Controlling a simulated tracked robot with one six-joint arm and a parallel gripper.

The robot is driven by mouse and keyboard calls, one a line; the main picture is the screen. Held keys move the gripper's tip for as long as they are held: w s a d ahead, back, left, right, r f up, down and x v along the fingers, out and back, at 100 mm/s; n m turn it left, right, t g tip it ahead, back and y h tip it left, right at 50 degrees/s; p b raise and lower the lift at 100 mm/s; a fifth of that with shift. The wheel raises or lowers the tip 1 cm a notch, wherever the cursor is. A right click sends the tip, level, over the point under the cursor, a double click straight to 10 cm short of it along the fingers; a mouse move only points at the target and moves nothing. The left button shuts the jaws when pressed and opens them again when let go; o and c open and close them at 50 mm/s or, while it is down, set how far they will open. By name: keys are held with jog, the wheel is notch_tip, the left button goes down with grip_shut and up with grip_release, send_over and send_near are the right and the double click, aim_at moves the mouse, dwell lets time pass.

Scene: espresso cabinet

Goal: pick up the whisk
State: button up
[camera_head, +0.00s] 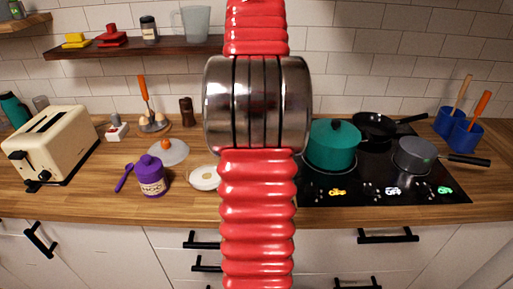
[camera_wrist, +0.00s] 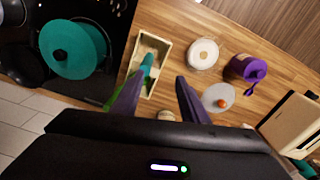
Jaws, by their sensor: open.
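No whisk can be made out with certainty. An orange-handled utensil (camera_head: 143,88) leans upright by some eggs at the back of the counter in the head view; its lower end is too small to identify. Other long handles (camera_head: 480,106) rise from blue cups at the right, their heads hidden. My gripper (camera_wrist: 157,77) is open and empty in the wrist view, its two purple fingers apart above the counter. A cream tray (camera_wrist: 136,78) with a teal item (camera_wrist: 147,67) in it shows partly beyond the left finger. My red arm hides the middle of the head view.
A purple jar (camera_head: 151,176), a glass lid (camera_head: 170,151) and a white dish (camera_head: 203,178) stand on the counter between the toaster (camera_head: 50,143) and the stove. A teal pot (camera_head: 331,147) and grey pan (camera_head: 418,155) sit on the stove. A shelf (camera_head: 125,49) hangs above.

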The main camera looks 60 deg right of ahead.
jog(key=shift+s+d+m, duration=0.3)
jog(key=shift+s+d, duration=0.8)
jog(key=shift+d, duration=0.05)
jog(key=shift+f, duration=0.15)
jog(key=shift+f, duration=4.2)
jog(key=shift+f, duration=0.1)
jog(key=shift+f, duration=2.5)
jog(key=shift+c, duration=0.4)
grip_shut()
